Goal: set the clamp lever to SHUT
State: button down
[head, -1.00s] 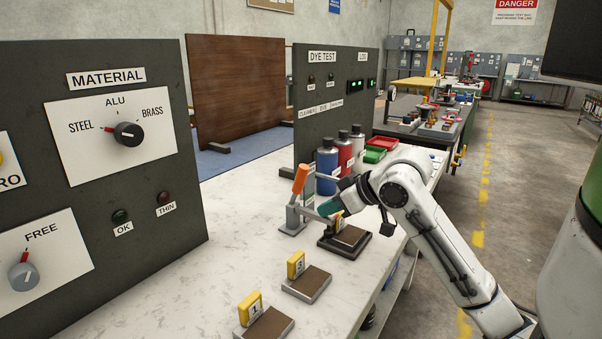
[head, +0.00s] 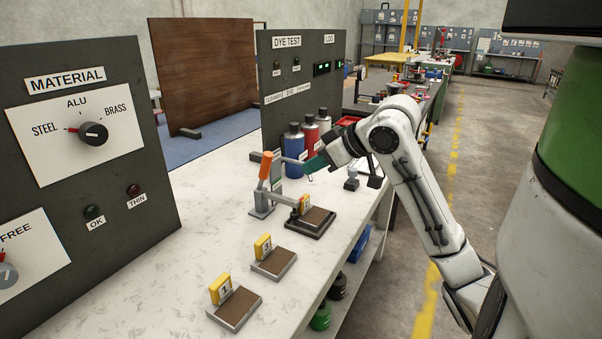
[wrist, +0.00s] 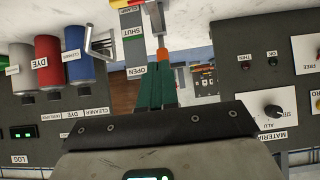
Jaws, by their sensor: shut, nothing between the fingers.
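The clamp (head: 262,205) stands on the bench, left of a dark-based block. Its lever has an orange handle (head: 265,165), which points up. An upright label plate (head: 277,172) is beside the handle. In the wrist view, upside down, the plate carries a SHUT label (wrist: 133,33) and an OPEN label (wrist: 136,71). The orange handle end (wrist: 162,56) shows there just beyond my fingertips, nearer the OPEN label. My gripper (head: 312,165) is shut and empty, with green fingers, to the right of the handle. I cannot tell whether it touches the lever.
Blue, red and white bottles (head: 294,150) stand behind the clamp, close to my gripper. Two blocks with yellow tags (head: 274,262) lie nearer on the bench. The dye test panel (head: 300,85) rises behind.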

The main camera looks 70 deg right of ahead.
jog(key=shift+v, duration=1.5)
